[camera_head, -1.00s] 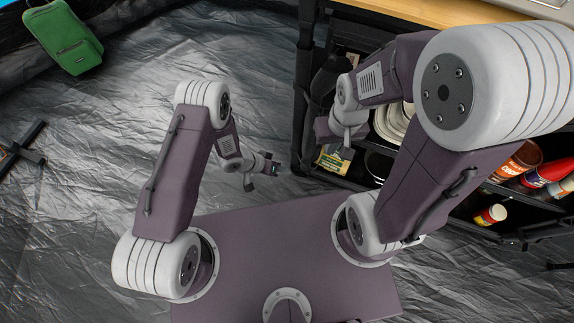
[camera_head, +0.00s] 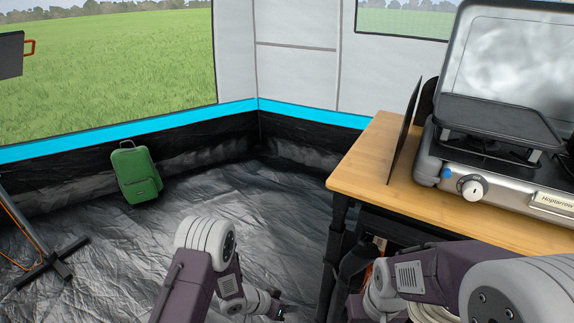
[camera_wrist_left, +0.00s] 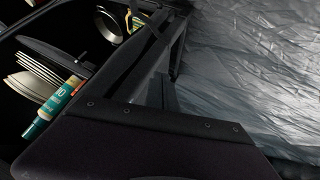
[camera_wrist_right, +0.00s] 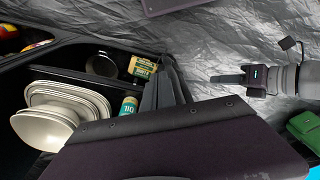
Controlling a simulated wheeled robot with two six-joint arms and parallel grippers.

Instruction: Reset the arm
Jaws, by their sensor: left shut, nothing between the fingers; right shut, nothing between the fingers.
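My left arm rises at the lower middle of the head view, and its small dark gripper (camera_head: 284,309) shows at the bottom edge. It is shut and empty, held over the tent floor. In the left wrist view my left fingers (camera_wrist_left: 168,92) point away beside the shelf frame. My right arm fills the lower right of the head view; its gripper is hard to make out there. In the right wrist view my right fingers (camera_wrist_right: 165,90) are shut with nothing between them, close to the open shelf. My left gripper (camera_wrist_right: 245,79) also shows there.
A wooden counter (camera_head: 362,176) with a camping stove (camera_head: 510,175) stands at the right, its shelf below holding stacked plates (camera_wrist_right: 75,100) and a green-labelled bottle (camera_wrist_right: 129,106). The floor (camera_head: 250,200) between is clear.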

